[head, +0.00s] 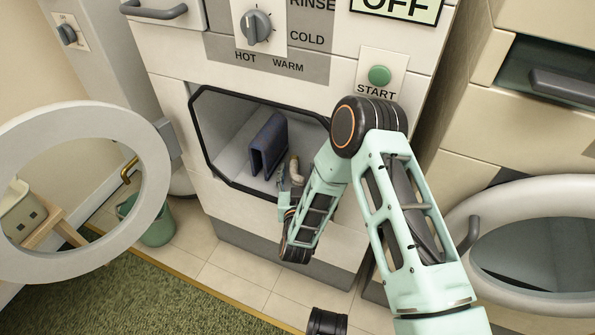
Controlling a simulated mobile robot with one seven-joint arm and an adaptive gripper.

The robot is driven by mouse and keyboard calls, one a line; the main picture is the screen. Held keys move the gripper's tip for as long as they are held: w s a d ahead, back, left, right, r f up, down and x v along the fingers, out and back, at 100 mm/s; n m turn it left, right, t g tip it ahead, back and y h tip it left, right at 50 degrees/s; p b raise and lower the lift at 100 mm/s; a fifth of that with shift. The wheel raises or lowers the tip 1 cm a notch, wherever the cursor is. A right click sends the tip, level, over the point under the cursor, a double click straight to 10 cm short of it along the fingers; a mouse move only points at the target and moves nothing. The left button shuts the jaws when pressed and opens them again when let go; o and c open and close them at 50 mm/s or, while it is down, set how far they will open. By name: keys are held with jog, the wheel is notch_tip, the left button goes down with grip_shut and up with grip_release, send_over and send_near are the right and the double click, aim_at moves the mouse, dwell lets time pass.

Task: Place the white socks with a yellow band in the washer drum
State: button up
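The washer drum (231,155) is an open, pale-lined cavity with a black rim in the front of the middle machine. My gripper (291,182) reaches into the lower right of this opening; it is small and partly hidden by my own arm. A small off-white and tan item (295,166) shows right at the fingertips, inside the opening. It may be the white socks, but I cannot make out a yellow band, nor whether the fingers are closed on it. A dark blue folded cloth (268,145) stands in the drum just left of the gripper.
The round washer door (152,180) hangs open at the left. A second machine with a round door (540,198) stands at the right. A green bucket (158,228) and a wooden stool (50,222) are behind the open door. A green rug (130,290) lies in front.

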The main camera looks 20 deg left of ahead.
jog(key=shift+r, duration=0.2)
jog(key=shift+s+d+r+p, duration=0.15)
jog(key=shift+s+p, duration=0.15)
jog(key=shift+p, duration=0.15)
jog(key=p+v, duration=0.3)
jog(key=v, duration=0.8)
jog(key=shift+s, duration=0.2)
